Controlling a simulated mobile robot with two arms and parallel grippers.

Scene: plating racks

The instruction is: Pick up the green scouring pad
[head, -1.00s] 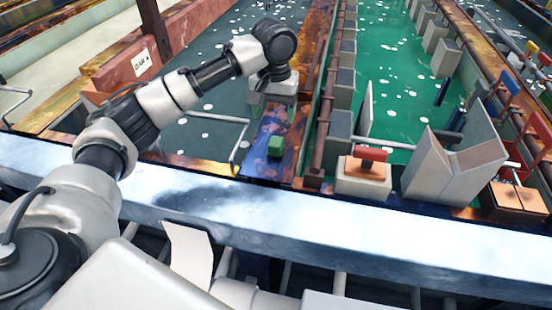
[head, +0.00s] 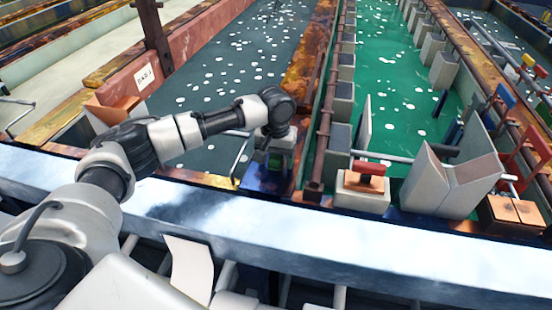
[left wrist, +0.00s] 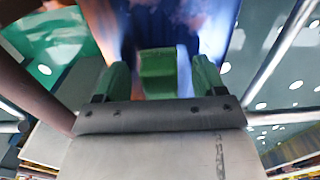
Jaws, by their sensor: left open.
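The green scouring pad (left wrist: 158,72) is a small green block on the rusty blue ledge. In the left wrist view it lies between the two green-looking fingers of my left gripper (left wrist: 160,78), with a visible gap on each side. In the head view my left gripper (head: 277,155) points down over the pad, and only a bit of the green pad (head: 273,161) shows beneath it. The gripper is open and not closed on the pad. Whether the fingertips touch the ledge is hidden. My right gripper is not in view.
A dark liquid tank (head: 225,75) lies behind and left, and a green liquid tank (head: 400,85) right. A rusty pipe (head: 324,115) runs close to my gripper's right. A block with a red handle (head: 364,185) stands farther right. A pale metal beam (head: 330,225) crosses in front.

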